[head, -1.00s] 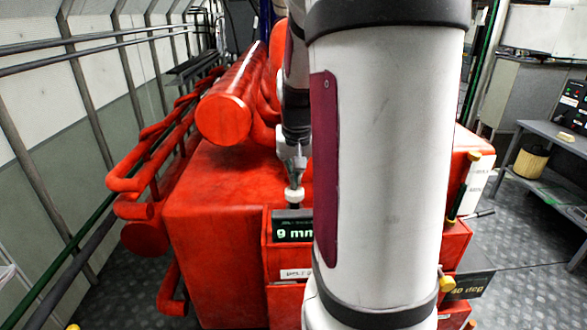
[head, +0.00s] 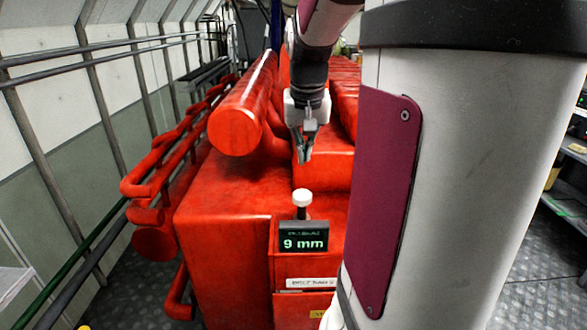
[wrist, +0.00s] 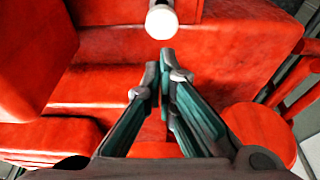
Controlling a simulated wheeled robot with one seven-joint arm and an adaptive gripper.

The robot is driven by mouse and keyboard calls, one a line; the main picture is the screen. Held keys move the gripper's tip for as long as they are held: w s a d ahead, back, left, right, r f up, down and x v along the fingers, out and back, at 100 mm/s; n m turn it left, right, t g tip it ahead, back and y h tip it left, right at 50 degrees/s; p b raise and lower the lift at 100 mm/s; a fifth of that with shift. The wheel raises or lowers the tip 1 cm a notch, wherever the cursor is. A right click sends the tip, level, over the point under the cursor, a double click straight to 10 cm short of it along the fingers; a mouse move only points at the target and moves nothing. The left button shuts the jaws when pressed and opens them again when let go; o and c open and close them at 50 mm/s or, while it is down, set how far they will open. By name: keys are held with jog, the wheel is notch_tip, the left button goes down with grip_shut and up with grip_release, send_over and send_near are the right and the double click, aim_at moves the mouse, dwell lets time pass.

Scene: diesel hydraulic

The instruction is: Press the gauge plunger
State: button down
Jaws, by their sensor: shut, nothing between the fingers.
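The gauge plunger (head: 302,200) has a round white cap on a short dark stem. It stands upright behind a dark display (head: 303,238) reading "9 mm" on the red engine unit. My gripper (head: 303,158) is above the plunger in the head view, pointing down, its fingertips apart from the cap. In the wrist view my gripper (wrist: 162,58) is shut and empty, its two fingers close together. The white cap (wrist: 161,20) shows just beyond the fingertips at the top of that view.
A red cylinder (head: 236,128) lies on the red engine block (head: 222,190) left of my gripper. Red pipes (head: 150,185) and wall rails run along the left. My own arm hides much of the right side. A labelled red box front (head: 285,262) is below the plunger.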

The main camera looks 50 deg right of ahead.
jog(key=shift+v, duration=1.35)
jog(key=shift+a, duration=0.1)
jog(key=s+a+n+t+y, duration=0.1)
jog(key=s+a+n, duration=0.1)
jog(key=a, duration=0.7)
jog(key=s+a+f+n+t, duration=0.1)
jog(key=s+a+n, duration=0.2)
jog(key=a, duration=0.7)
jog(key=s+a+n+t+y, duration=0.1)
jog(key=a+n, duration=0.3)
jog(key=a, duration=0.6)
jog(key=shift+s+f+n+y, duration=0.3)
jog(key=shift+s+f+n, duration=0.1)
jog(key=shift+s, duration=0.25)
